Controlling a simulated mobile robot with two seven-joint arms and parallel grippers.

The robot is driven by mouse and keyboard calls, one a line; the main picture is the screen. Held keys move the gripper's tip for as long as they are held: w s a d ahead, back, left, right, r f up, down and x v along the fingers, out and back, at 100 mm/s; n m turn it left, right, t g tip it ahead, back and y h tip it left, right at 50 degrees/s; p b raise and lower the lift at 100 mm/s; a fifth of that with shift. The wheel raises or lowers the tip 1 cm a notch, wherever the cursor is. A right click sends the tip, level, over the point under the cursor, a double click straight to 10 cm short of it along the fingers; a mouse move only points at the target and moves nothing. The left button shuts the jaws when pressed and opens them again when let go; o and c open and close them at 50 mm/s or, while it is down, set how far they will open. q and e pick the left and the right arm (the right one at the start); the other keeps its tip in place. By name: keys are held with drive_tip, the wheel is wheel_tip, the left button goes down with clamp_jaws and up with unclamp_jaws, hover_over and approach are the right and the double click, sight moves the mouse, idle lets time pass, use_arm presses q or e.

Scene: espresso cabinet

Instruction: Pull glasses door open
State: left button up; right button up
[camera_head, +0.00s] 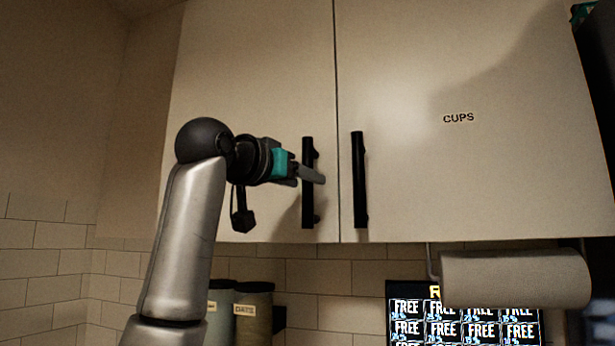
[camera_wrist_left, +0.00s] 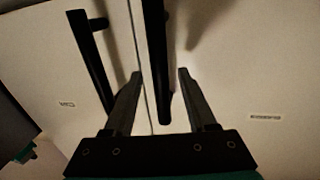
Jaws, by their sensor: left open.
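The left cabinet door (camera_head: 250,80) is closed, level with the right one. Its black vertical bar handle (camera_head: 307,210) sits near the seam between the doors. My left gripper (camera_head: 308,173) is open at this handle, coming from the left. In the left wrist view the handle (camera_wrist_left: 155,50) lies between the two spread fingers of the gripper (camera_wrist_left: 160,73). I cannot tell whether a finger touches it. The left door's label is hidden by my arm in the head view; a small label (camera_wrist_left: 265,117) in the wrist view is too blurred to read. My right gripper is not in view.
The right door (camera_head: 480,60), labelled CUPS, is closed; its black handle (camera_head: 359,180) is close beside the left one. A paper towel roll (camera_head: 515,278) hangs under the cabinet. Jars (camera_head: 253,310) and a sign (camera_head: 465,322) stand below. A dark object edges the far right.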

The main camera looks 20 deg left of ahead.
use_arm(q)
drive_tip(key=shift+x, duration=1.3)
clamp_jaws()
idle(0.5)
